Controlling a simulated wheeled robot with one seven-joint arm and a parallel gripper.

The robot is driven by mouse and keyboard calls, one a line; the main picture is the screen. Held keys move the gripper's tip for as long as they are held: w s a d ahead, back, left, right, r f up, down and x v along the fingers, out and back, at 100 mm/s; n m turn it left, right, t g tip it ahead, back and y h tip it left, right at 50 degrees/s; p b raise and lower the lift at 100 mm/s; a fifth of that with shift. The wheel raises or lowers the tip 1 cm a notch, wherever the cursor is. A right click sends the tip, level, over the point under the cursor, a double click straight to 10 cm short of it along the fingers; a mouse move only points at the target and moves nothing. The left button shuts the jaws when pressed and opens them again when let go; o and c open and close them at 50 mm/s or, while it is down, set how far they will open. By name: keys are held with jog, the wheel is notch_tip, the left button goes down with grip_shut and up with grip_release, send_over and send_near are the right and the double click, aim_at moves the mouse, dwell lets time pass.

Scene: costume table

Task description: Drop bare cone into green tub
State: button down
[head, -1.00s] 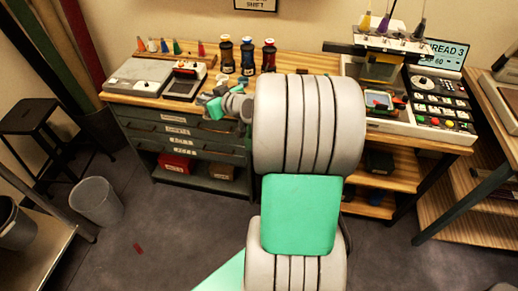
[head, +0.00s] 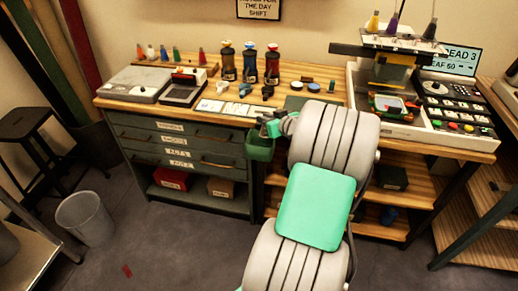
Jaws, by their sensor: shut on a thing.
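My gripper (head: 268,128) is at the table's front edge, left of my large grey arm links. It is small here and partly hidden by the arm. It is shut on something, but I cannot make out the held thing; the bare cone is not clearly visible. A dark green box-like form (head: 260,149), which looks like the green tub, shows just below the gripper, in front of the table edge. I cannot tell whether the two touch.
A wooden worktable (head: 225,85) bears several coloured cones (head: 176,56) at the back left, three dark bottles (head: 250,64), flat cards (head: 225,107) and grey devices. A thread machine (head: 395,75) stands right. A grey bin (head: 85,217) and a black stool (head: 25,125) stand left.

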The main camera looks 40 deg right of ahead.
jog(key=shift+f, duration=0.15)
jog(key=c, duration=1.3)
grip_release()
jog(key=v, duration=0.7)
jog(key=shift+s+a, duration=0.1)
jog(key=shift+s, duration=0.3)
